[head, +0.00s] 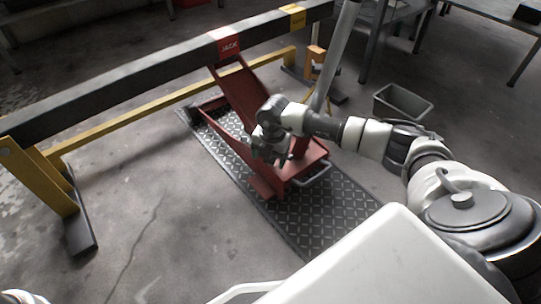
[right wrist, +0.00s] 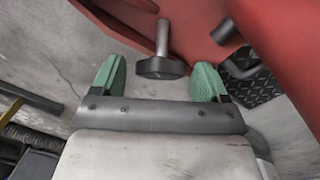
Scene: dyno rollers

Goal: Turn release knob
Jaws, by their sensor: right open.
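The release knob (right wrist: 162,66) is a dark round cap on a grey stem beside red metal of the jack, in the right wrist view. My right gripper (right wrist: 158,78) is open, with one green fingertip to each side of the knob in the picture. I cannot tell how deep the knob sits between the fingers, and no contact shows. In the head view the right gripper (head: 268,150) is over the red jack (head: 236,93), hiding the knob. My left gripper is not in view.
The jack stands on a diamond-plate mat (head: 335,203) under a long dark beam (head: 130,75) with a red JACK label (head: 229,46). A yellow stand (head: 45,185) holds the left end. A grey bin (head: 403,104) stands at right.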

